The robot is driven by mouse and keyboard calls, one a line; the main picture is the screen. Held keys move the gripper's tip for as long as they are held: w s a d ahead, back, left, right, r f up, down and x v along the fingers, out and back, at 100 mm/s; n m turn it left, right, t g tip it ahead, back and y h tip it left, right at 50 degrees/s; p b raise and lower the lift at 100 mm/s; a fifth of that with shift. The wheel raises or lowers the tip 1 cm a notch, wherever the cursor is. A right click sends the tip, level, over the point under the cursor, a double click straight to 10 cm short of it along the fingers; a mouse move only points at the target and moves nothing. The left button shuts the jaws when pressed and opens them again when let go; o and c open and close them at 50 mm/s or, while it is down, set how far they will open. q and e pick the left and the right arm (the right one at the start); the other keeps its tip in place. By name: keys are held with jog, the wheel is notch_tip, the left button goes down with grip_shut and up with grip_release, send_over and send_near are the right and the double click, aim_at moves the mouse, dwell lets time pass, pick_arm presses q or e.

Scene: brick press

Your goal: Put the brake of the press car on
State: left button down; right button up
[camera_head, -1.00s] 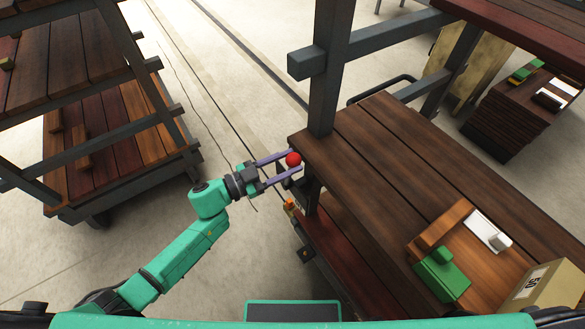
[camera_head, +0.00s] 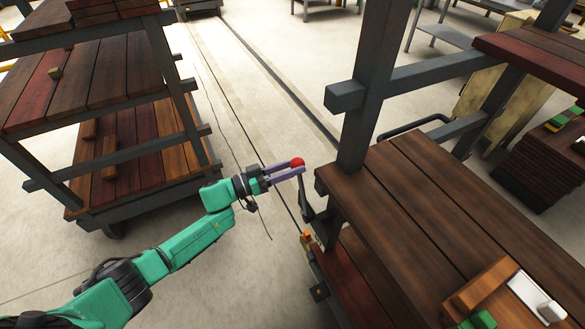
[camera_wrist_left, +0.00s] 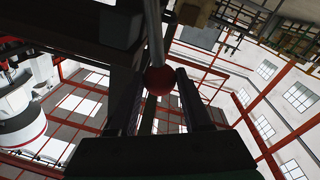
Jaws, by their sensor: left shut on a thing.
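The brake lever's red ball knob (camera_head: 297,162) is beside the near left corner of the press car's wooden deck (camera_head: 400,200), apart from it. My left gripper (camera_head: 296,170) has its two pale purple fingers closed around the knob. In the left wrist view the red knob (camera_wrist_left: 159,80) sits between the two dark fingers, with a grey rod (camera_wrist_left: 153,30) running up from it. A dark bracket (camera_head: 306,205) and an orange part (camera_head: 306,238) sit lower on the car's side. My right gripper is not in view.
Another dark-framed wooden rack (camera_head: 110,90) stands at the left. The floor between it and the car is clear, with a rail line (camera_head: 260,70). A wooden tray (camera_head: 485,287) with a white part (camera_head: 530,295) lies on the car's deck.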

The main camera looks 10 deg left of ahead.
pick_arm(q)
jog(key=shift+a+f, duration=0.1)
jog(key=shift+f, duration=0.05)
jog(key=shift+c, duration=1.7)
grip_release()
jog(key=shift+w, duration=0.1)
jog(key=shift+a, duration=0.1)
jog(key=p+v, duration=0.2)
jog(key=v, duration=1.2)
jog(key=shift+a, duration=0.15)
